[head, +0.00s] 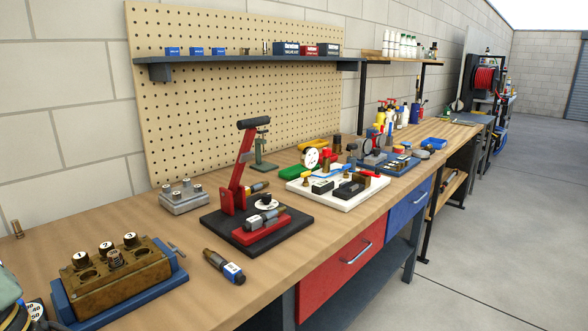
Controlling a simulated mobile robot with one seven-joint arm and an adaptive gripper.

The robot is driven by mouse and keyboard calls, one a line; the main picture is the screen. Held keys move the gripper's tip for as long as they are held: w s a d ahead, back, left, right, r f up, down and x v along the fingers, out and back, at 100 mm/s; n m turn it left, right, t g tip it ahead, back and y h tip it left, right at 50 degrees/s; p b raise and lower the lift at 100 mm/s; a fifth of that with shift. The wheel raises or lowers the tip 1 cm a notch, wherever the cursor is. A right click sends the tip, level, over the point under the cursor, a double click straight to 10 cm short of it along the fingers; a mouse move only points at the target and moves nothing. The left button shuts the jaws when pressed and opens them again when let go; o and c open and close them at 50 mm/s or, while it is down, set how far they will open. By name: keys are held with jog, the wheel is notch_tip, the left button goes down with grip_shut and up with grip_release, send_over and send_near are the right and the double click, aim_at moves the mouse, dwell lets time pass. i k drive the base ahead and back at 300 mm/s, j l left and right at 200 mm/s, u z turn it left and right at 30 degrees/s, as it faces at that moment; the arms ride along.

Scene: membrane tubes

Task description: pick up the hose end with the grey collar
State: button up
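No hose end with a grey collar can be made out in the head view. A red hose reel (484,80) stands far back at the right, past the end of the benches. It is too small to tell any collar on its hose. Something blue that may be a hose hangs below it, also too small to tell. My gripper is not in view.
The wooden bench (165,232) holds a brass block (140,272) on a blue base, a dark labelled cylinder (225,266), a red lever press (236,175) and a white board (355,200) with small parts. A pegboard (230,110) stands behind. The concrete floor (480,260) at right is clear.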

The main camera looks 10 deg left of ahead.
aim_at(252, 223)
jog(key=u, duration=0.7)
jog(key=i+l+u, duration=0.1)
jog(key=l+u, duration=0.15)
jog(key=u, duration=0.15)
jog(key=l+u, duration=0.35)
jog(key=i+l+u, duration=0.1)
jog(key=u, duration=0.3)
jog(key=l+u, duration=0.25)
jog(key=l, duration=0.4)
jog(key=k+l+u, duration=0.2)
jog(key=l, duration=0.4)
jog(key=k+l, duration=0.1)
jog(key=l, duration=1)
jog(key=i, duration=0.45)
